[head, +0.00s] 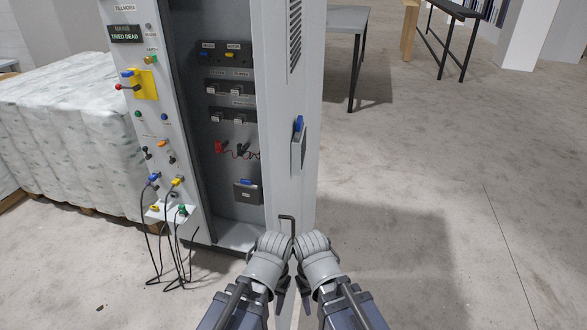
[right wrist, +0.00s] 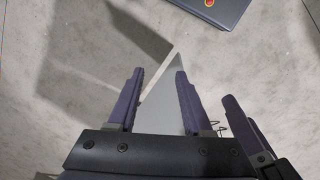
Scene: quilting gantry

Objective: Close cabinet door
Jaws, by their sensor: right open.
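The grey cabinet (head: 223,232) stands open in the head view, with its inside showing. Its light grey door (head: 277,120) seems swung out toward me, seen at a steep angle, with vent slots near the top. A black bent handle (head: 288,218) sits low on the door, just beyond my wrists. My right gripper (head: 305,295) is low beside the door's lower part. In the right wrist view its jaws (right wrist: 158,100) are open, with a pale grey wedge, seemingly part of the door, showing between them; contact is unclear. My left gripper (head: 279,298) is close beside it, its jaws mostly hidden.
Black cables (head: 163,245) hang from the control panel (head: 125,85) at left. Wrapped pallet goods (head: 60,130) stand further left. A grey table (head: 347,20) stands behind; the right floor is clear.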

